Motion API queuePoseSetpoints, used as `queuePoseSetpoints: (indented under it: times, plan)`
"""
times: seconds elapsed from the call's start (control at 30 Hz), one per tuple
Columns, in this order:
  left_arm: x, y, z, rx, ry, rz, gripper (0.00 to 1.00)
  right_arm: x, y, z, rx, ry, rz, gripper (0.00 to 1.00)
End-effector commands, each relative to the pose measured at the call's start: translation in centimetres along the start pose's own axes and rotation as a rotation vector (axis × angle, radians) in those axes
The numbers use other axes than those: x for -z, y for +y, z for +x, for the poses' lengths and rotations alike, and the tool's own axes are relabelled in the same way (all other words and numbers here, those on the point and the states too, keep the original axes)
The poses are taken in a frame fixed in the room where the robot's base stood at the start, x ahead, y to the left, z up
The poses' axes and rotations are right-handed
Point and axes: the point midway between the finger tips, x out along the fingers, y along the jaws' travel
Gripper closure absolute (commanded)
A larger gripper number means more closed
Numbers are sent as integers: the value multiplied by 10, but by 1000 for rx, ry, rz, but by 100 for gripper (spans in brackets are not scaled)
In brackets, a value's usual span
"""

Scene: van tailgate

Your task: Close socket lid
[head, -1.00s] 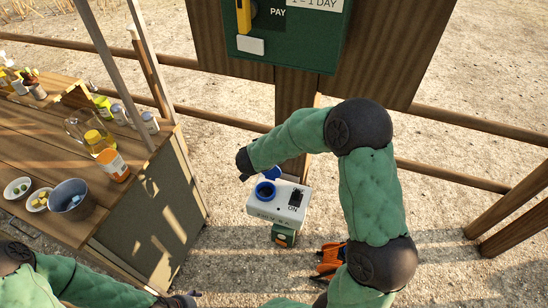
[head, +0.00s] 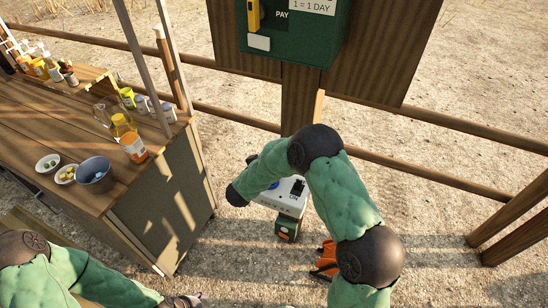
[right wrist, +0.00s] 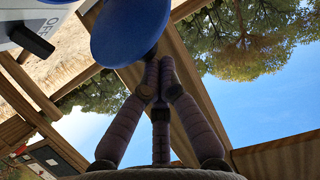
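The white socket box (head: 288,197) stands on a post in the head view, its socket mostly hidden by my right arm. A bit of blue (head: 252,158) shows behind the arm. In the right wrist view the round blue lid (right wrist: 130,30) fills the top centre, beside the white box with a black switch (right wrist: 32,40). My right gripper (right wrist: 156,80) has its fingers drawn together just below the lid; I cannot tell whether they touch it. In the head view the dark end of my right arm is left of the box. My left gripper (head: 187,300) is at the bottom edge, its fingers unclear.
A wooden counter (head: 80,130) with bottles and bowls stands at the left. The green pay box (head: 300,35) hangs on a board above the socket post. An orange and black object (head: 326,260) lies on the ground. Wooden rails run behind.

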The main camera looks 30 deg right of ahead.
Motion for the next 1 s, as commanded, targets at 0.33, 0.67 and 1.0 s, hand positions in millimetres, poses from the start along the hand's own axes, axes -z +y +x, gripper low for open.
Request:
queuePoseSetpoints:
  times: [0.33,0.67,1.0]
  plan:
    - [0,-4,11,0,0,0,30,-27,0,-19,3,178,2,100]
    - [0,-3,8,0,0,0,30,-53,0,-29,1,177,1,100]
    - [0,-3,8,0,0,0,30,-74,1,-31,2,170,-2,100]
